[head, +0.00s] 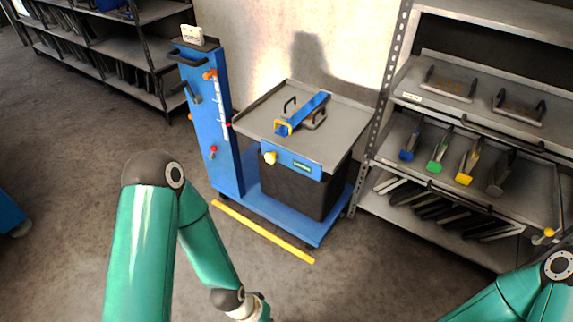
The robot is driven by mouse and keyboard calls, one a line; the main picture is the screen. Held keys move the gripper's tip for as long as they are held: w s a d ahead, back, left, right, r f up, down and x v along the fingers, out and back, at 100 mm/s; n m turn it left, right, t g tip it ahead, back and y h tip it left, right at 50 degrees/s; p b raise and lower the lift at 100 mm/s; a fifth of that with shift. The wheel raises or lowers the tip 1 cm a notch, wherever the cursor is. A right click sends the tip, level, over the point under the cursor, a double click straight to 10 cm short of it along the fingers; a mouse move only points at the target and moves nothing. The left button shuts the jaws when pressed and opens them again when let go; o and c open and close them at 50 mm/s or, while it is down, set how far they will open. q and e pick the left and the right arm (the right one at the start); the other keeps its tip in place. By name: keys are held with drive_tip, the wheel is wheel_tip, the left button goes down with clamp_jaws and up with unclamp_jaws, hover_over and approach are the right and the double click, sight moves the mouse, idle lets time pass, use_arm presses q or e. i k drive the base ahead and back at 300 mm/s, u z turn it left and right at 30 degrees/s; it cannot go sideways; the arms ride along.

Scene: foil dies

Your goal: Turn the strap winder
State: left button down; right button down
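A blue cart stands in the middle, with an upright blue column (213,130) at its left. On the column are orange-red knobs (209,75), a dark handle and a white strip (222,110). One of these may be the strap winder, but I cannot tell which. A grey tray table (345,125) sits beside the column, above a dark box (300,190). A blue die-like tool with a yellow end (303,113) lies on it.
A metal rack (470,125) at the right holds dies with blue, green and yellow ends. Dark shelves (110,50) stand at the back left. A yellow floor bar (262,231) lies before the cart.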

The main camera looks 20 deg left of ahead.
sight(270, 158)
drive_tip(key=z, duration=0.2)
drive_tip(key=i, duration=0.5)
drive_tip(key=u, duration=2.65)
drive_tip(key=k, duration=1.25)
drive_tip(key=z, duration=0.95)
drive_tip(key=i, duration=1.15)
drive_tip(key=z, duration=0.3)
